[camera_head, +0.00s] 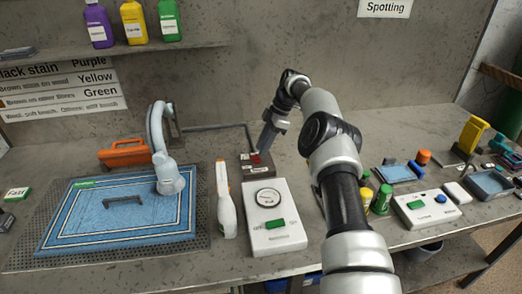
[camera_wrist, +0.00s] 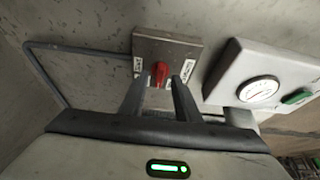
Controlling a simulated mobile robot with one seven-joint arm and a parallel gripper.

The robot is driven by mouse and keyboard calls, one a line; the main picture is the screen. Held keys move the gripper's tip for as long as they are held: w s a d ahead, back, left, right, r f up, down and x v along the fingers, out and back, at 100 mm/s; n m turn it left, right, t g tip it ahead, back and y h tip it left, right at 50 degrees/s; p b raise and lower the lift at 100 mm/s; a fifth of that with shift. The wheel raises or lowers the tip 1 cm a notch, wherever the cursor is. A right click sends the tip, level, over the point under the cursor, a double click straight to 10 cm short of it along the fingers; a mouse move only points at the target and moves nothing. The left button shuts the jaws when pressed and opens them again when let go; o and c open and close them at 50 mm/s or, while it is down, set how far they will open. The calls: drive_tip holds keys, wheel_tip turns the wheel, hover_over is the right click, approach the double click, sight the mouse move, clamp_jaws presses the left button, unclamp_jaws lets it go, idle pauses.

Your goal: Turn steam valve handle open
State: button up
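The red steam valve handle (camera_wrist: 159,73) sits on a small metal box with white labels (camera_wrist: 180,47) in the wrist view. In the head view, the red handle (camera_head: 255,158) shows on the dark box (camera_head: 258,172), partly covered by my gripper. My gripper (camera_wrist: 160,79) is open, with one finger on each side of the handle in the wrist view. A gap shows between the handle and the right finger; I cannot tell whether the left one touches. In the head view, my gripper (camera_head: 266,143) points down at the valve box.
A white box with a gauge (camera_head: 268,215) stands right in front of the valve box. A blue rug (camera_head: 130,220) lies further left. A pipe (camera_head: 215,127) runs behind. Bottles and small boxes crowd the right side.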

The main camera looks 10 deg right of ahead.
drive_tip(key=p+v, duration=0.9)
drive_tip(key=v, duration=0.1)
drive_tip(key=shift+r, duration=0.1)
